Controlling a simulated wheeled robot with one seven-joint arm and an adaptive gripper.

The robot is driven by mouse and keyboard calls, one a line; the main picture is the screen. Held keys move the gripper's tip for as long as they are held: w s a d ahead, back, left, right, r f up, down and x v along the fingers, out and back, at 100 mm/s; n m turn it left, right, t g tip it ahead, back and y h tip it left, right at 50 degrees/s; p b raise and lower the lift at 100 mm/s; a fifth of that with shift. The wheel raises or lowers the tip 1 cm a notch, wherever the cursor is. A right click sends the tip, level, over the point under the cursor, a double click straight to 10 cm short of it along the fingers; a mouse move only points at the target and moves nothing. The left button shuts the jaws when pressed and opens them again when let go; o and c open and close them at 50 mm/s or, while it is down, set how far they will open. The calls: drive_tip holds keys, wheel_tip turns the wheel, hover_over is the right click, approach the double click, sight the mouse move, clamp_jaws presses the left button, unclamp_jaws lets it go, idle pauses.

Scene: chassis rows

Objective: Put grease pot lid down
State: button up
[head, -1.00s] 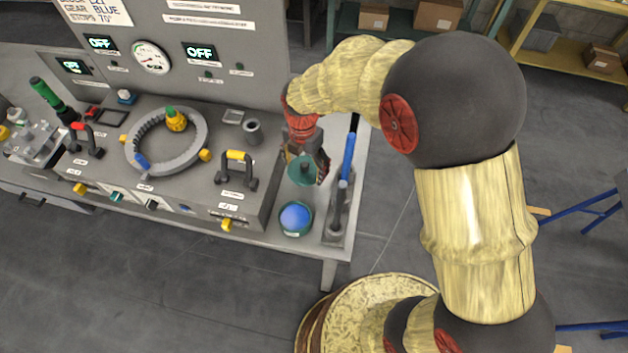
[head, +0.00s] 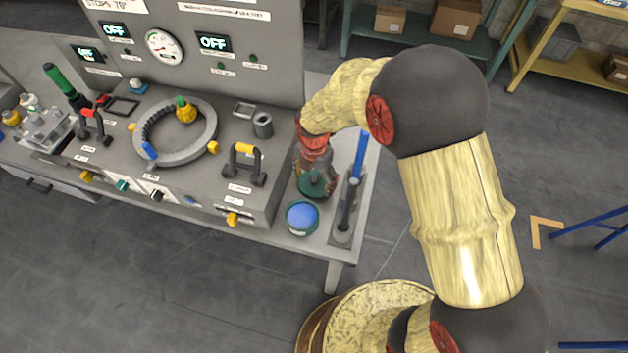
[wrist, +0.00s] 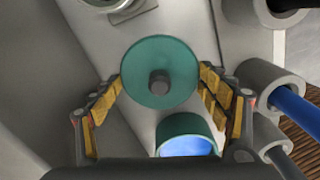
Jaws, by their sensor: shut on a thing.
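The grease pot lid (head: 315,186) is a teal disc with a grey knob at its middle, and it faces the camera in the wrist view (wrist: 160,60). My gripper (head: 314,178) is shut on the lid, with yellow-padded fingers on both sides of it in the wrist view (wrist: 160,92). The open grease pot (head: 302,231) is a teal cup with blue grease inside. It stands on the bench's right end, nearer the front than the lid, and shows below the lid in the wrist view (wrist: 189,124). I cannot tell whether the lid touches the bench.
A grey holder (head: 341,236) with blue-handled tools (head: 360,155) stands close to the right of pot and lid. The grey console, with a yellow-topped handle (head: 245,149), a ring (head: 211,131) and a small grey cup (head: 263,125), lies left. The bench strip between is narrow.

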sight(314, 179)
drive_tip(key=shift+f, duration=0.15)
drive_tip(key=o, duration=1.2)
drive_tip(key=shift+c, duration=0.2)
wheel_tip(314, 179, up, 12)
drive_tip(key=p, duration=0.3)
drive_tip(key=shift+r, duration=0.2)
